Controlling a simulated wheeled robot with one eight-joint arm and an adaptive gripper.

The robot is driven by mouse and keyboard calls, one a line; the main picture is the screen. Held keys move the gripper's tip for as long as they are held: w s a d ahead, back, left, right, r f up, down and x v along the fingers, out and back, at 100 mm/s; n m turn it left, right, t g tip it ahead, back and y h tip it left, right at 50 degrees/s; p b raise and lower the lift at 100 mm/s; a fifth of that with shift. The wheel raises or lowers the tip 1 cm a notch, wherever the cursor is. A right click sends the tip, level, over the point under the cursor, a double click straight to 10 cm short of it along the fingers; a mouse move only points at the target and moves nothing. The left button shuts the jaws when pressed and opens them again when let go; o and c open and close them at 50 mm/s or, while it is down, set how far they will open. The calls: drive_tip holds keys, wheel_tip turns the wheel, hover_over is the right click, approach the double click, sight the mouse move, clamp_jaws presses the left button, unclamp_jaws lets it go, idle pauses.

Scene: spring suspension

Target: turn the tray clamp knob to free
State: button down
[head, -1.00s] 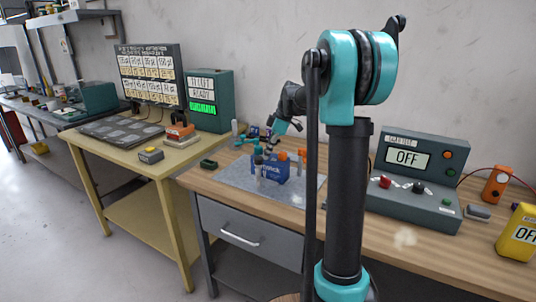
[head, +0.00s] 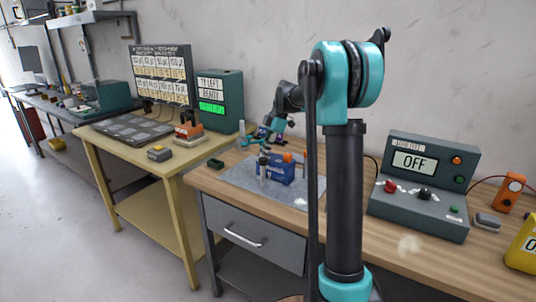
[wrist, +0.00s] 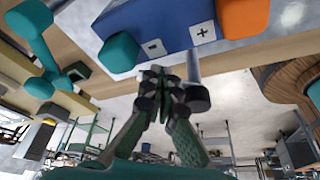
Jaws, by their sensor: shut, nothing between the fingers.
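My gripper (wrist: 158,85) shows in the wrist view with its dark fingers together and empty. A dark cap (wrist: 193,95) on a grey rod is close beside its fingertips; contact is unclear. Above them is a blue box (wrist: 165,25) with "-" and "+" labels, a teal knob (wrist: 118,52) and an orange block (wrist: 243,17). In the head view the blue box (head: 274,170) stands on a grey mat (head: 242,178), with my gripper (head: 266,134) behind it. The tray (head: 125,131) lies on the yellow table, beside an orange-topped device (head: 188,130). I cannot tell which part is the clamp knob.
A grey-green console (head: 424,186) reading OFF stands right on the wooden bench, with a yellow device (head: 523,245) at the edge.

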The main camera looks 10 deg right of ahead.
sight(257, 158)
drive_tip(key=shift+a, duration=1.6)
